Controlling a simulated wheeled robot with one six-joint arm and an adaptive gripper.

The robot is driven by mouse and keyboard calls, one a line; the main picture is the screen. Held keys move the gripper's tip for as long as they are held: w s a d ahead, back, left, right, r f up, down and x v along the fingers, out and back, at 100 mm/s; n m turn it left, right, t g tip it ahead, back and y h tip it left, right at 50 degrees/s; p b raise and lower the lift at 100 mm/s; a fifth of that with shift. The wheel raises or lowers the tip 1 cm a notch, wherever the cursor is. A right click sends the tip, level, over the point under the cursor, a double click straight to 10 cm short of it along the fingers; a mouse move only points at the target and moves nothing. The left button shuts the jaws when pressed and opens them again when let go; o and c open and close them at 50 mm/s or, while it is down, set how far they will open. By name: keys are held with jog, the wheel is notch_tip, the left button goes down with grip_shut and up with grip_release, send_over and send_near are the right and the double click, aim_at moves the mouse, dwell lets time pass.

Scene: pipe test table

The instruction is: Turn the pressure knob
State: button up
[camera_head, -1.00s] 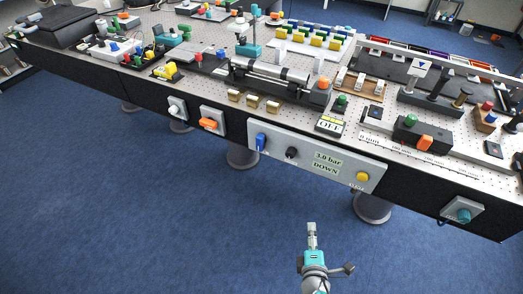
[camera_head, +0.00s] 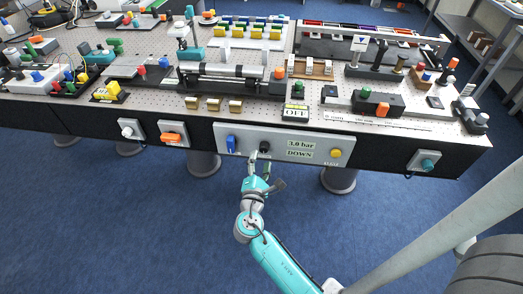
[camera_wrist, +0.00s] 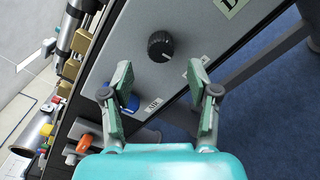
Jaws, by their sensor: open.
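A round black knob (camera_head: 264,147) is on the grey front panel (camera_head: 226,130) of the table, between a blue switch (camera_head: 231,143) and a green label reading "3.0 bar DOWN" (camera_head: 301,149). In the wrist view the knob (camera_wrist: 160,46) lies ahead of the fingertips, roughly centred between them. My gripper (camera_head: 259,164) is just below and in front of the knob. The label's edge shows at the top of the wrist view.
A yellow button (camera_head: 336,153) is on the panel's right end. An orange switch (camera_head: 172,138) and a white knob (camera_head: 127,132) are on the table front to the left; a teal knob (camera_head: 428,164) is to the right. The blue floor (camera_head: 130,220) in front is clear.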

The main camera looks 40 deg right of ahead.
aim_at(263, 151)
jog(key=shift+x, duration=2.75)
jog(key=shift+c, duration=0.3)
grip_shut()
